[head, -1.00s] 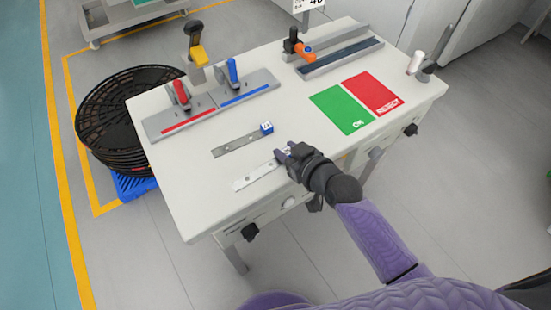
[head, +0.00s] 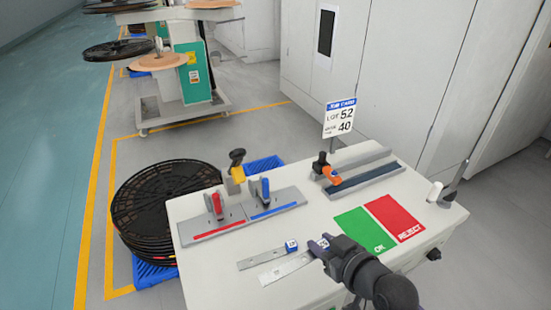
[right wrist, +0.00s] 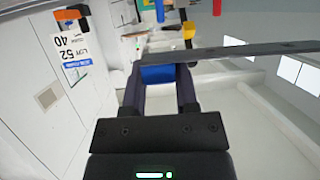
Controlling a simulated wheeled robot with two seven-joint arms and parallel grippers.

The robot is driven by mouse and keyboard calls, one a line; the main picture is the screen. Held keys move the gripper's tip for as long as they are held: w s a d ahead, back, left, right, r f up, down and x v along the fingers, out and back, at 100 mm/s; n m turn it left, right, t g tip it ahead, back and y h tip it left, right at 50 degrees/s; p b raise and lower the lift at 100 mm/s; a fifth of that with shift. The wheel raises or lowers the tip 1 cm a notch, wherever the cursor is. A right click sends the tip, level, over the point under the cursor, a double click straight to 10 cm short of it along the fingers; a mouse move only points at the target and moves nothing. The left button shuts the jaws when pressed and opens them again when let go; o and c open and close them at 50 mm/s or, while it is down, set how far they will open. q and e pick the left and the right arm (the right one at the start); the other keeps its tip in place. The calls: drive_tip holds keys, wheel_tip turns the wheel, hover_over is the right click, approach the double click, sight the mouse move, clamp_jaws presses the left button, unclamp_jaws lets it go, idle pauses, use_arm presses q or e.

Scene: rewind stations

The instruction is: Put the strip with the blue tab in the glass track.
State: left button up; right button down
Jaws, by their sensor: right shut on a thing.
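In the right wrist view the tab between the fingers is blue (right wrist: 158,74), and the grey strip (right wrist: 235,53) runs off to the right. I cannot tell how far it is above the table. A grey fixture with a red clamp (head: 214,205) and a blue clamp (head: 265,190) stands at the back left. No track is clearly marked as glass. My left gripper is out of view.
A dark blue track (head: 365,181) with an orange-handled clamp (head: 331,175) stands at the back right. Green OK (head: 364,229) and red REJECT (head: 398,217) mats lie right of my gripper. A job card (head: 339,117) stands behind. Black reels (head: 165,205) are stacked left of the table.

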drive_tip(key=s+r+n+g+y, duration=0.2)
drive_tip(key=s+r+n, duration=0.1)
drive_tip(key=r, duration=0.3)
drive_tip(key=s+d+r+n+g+y, duration=0.1)
drive_tip(key=s+r+n+g+y, duration=0.1)
drive_tip(key=r, duration=0.4)
drive_tip(key=s+n+y, duration=0.1)
drive_tip(key=s, duration=0.1)
drive_tip(key=shift+s, duration=0.4)
drive_tip(key=shift+f+g, duration=0.15)
drive_tip(key=shift+g, duration=0.15)
